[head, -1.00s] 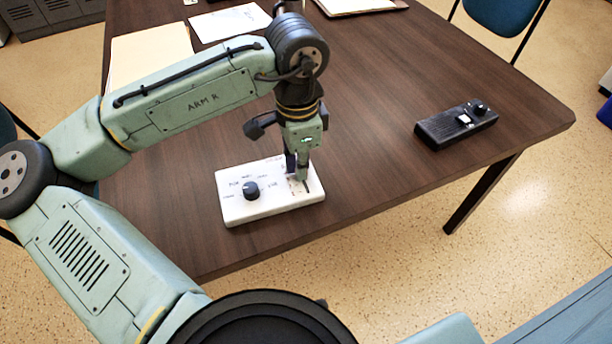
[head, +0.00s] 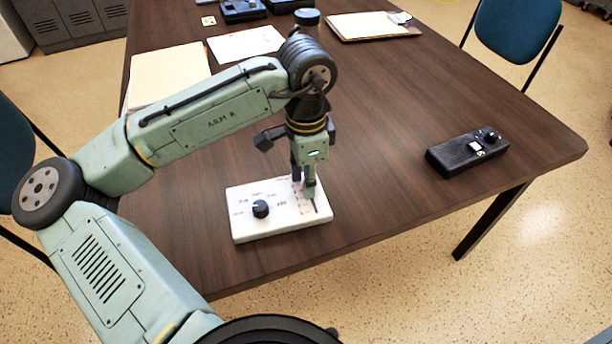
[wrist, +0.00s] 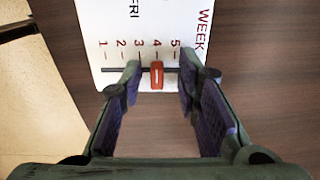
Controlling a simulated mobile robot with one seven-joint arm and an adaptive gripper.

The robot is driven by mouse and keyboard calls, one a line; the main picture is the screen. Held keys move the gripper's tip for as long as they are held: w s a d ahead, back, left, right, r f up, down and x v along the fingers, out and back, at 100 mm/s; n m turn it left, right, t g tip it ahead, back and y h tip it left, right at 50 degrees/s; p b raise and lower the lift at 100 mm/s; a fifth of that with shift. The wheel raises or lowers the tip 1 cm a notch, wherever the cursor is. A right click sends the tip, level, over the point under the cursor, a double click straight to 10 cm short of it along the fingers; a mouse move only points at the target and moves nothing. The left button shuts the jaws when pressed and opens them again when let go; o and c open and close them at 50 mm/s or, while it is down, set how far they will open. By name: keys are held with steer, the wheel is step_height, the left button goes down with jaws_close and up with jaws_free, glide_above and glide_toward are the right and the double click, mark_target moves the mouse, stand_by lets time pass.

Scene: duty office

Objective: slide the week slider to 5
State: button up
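The white control panel (head: 245,229) lies on the table below my gripper (head: 305,190). In the wrist view, the panel (wrist: 112,18) shows the week scale, with marks 1 to 5 running left to right and the word WEEK beside 5. The red week slider knob (wrist: 156,75) sits in its dark slot at the 4 mark. My gripper (wrist: 160,78) is open, with one finger on each side of the knob. A gap shows on both sides, the left finger being nearer. In the head view the fingers hide the knob.
A black dial (head: 260,209) stands on the panel's left part. A black device (head: 467,152) lies near the table's right edge. Papers (head: 247,45) and a clipboard (head: 366,26) lie farther back. The table (head: 390,110) is clear between the panel and the black device.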

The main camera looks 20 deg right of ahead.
step_height(320, 180, up, 12)
stand_by(0.6)
